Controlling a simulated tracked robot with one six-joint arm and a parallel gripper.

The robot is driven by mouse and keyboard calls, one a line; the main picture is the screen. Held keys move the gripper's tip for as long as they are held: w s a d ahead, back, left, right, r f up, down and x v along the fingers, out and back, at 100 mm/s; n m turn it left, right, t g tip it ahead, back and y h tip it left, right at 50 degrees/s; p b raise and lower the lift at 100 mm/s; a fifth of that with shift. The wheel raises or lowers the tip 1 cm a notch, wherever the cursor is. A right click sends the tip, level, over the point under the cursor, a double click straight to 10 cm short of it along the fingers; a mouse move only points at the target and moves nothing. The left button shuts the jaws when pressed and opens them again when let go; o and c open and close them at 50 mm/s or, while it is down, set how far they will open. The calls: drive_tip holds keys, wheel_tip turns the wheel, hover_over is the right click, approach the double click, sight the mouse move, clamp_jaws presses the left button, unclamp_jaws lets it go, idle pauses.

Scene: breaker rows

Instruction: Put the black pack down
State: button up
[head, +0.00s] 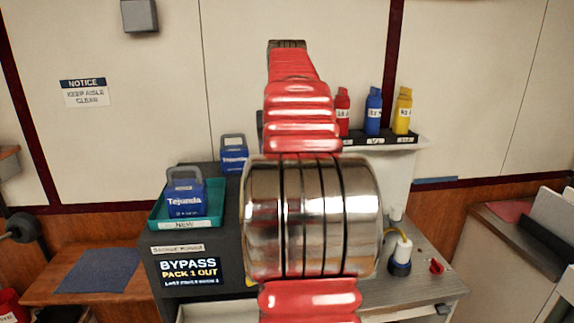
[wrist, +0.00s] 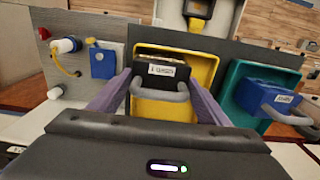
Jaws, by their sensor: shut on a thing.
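The black pack (wrist: 155,66), with a white label and a grey handle (wrist: 160,94), shows in the wrist view between the two fingers of my gripper (wrist: 158,80). My gripper is shut on it. The pack is in or just over a yellow tray (wrist: 206,62); I cannot tell whether it touches the bottom. In the head view my arm hides the pack, the yellow tray and my gripper.
A blue pack (head: 186,200) stands in a teal tray (head: 158,212) marked NEW; another blue pack (head: 233,153) stands behind. A white plug with a yellow cable (head: 401,252) and a red knob (head: 437,266) are at right. Bottles (head: 373,112) stand on a shelf.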

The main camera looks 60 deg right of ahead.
drive_tip(key=shift+f, duration=0.4)
drive_tip(key=o, duration=2.1)
drive_tip(key=shift+f, duration=0.2)
drive_tip(key=shift+r, duration=0.1)
drive_tip(key=shift+r, duration=3.75)
